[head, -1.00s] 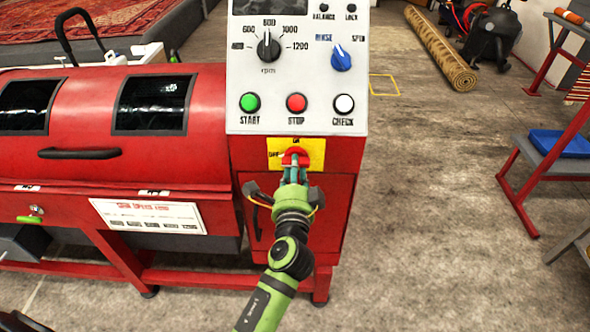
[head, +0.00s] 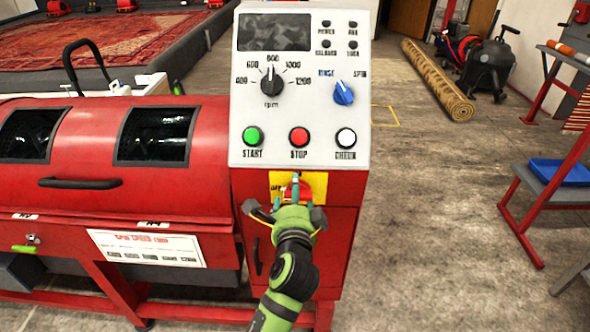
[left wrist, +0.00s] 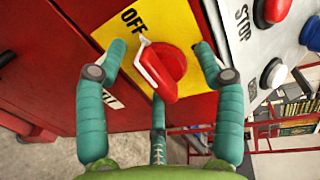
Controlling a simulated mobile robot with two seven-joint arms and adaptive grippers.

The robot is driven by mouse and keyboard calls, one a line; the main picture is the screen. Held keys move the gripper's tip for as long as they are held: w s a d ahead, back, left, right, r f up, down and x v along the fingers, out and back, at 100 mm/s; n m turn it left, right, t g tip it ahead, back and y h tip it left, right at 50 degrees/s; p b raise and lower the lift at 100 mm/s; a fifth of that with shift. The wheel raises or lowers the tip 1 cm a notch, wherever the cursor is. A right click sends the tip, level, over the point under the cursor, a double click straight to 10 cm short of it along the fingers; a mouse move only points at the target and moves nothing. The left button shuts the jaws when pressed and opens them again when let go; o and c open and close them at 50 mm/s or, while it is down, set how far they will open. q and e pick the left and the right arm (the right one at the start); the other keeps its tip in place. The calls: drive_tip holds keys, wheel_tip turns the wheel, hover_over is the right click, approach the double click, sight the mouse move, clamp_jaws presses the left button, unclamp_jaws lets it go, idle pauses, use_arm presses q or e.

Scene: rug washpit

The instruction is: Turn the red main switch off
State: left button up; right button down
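The red main switch (head: 294,190) is a turn handle on a yellow plate (head: 318,184) below the buttons of the machine's control panel. In the left wrist view the switch (left wrist: 163,72) shows large, and its white-edged end lies near the word OFF. My left gripper (head: 293,202) is right at the plate. The ON label is hidden in the wrist view. My right gripper is not in view.
Above the switch are the green START (head: 253,136), red STOP (head: 299,136) and white CHECK (head: 346,138) buttons. The red washing drum (head: 70,185) is at left. Floor between is clear.

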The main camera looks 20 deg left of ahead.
use_arm(q)
drive_tip(key=r, duration=0.3)
drive_tip(key=r+t, duration=0.1)
drive_tip(key=r, duration=0.1)
drive_tip(key=r+t, duration=0.1)
drive_tip(key=r, duration=0.2)
drive_tip(key=shift+d+r, duration=0.3)
drive_tip(key=shift+r, duration=0.05)
drive_tip(key=shift+w+d+r, duration=0.1)
drive_tip(key=shift+d+r, duration=0.05)
drive_tip(key=shift+r, duration=0.1)
wheel_tip(320, 180, down, 8)
drive_tip(key=g, duration=0.3)
drive_tip(key=s+d+p, duration=0.1)
drive_tip(key=s+p, duration=0.1)
drive_tip(key=s, duration=0.6)
drive_tip(key=shift+s+d+f, duration=0.25)
drive_tip(key=shift+d, duration=0.05)
drive_tip(key=shift+p, duration=0.3)
